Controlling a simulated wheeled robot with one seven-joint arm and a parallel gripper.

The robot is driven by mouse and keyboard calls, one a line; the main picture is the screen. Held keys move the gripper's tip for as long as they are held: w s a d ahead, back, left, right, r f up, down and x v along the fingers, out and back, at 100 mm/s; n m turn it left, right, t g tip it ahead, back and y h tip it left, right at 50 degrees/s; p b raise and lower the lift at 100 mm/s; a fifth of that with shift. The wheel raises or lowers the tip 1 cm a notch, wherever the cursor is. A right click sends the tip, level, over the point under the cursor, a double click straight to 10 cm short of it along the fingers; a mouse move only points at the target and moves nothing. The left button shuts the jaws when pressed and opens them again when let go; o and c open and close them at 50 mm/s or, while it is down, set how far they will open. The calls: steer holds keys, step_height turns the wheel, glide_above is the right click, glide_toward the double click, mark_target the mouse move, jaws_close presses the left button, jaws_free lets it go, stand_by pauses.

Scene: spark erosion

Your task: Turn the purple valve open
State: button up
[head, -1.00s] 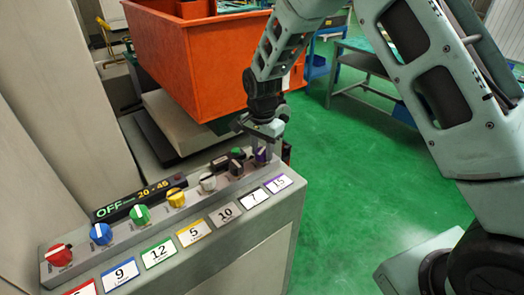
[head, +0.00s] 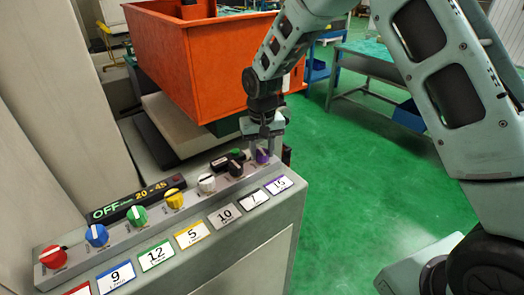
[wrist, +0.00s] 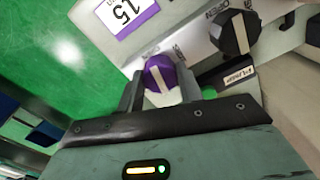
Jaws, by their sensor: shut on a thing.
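The purple valve (wrist: 161,76) is a round knob with a pale bar across its face. In the head view the purple valve (head: 262,156) is the last knob at the right end of the row, partly hidden by my gripper. My gripper (head: 263,150) points down at it. In the wrist view my gripper (wrist: 160,95) has one finger on each side of the knob, shut on it. The pale bar runs at a slant between the fingers. A card marked 15 (wrist: 125,12) lies beside the valve.
A black knob (wrist: 237,33) sits close beside the valve. Red (head: 53,256), blue (head: 96,235), green (head: 133,215), yellow (head: 174,198) and white (head: 207,184) knobs line the panel. A display reads OFF and 20-45 (head: 130,201). An orange bin (head: 200,65) stands behind.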

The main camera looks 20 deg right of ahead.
mark_target(262, 152)
steer(key=shift+n, duration=1.1)
steer(key=o, duration=1)
step_height(262, 152, up, 18)
steer(key=b, duration=0.3)
steer(key=shift+f, duration=0.25)
steer(key=shift+a, duration=0.1)
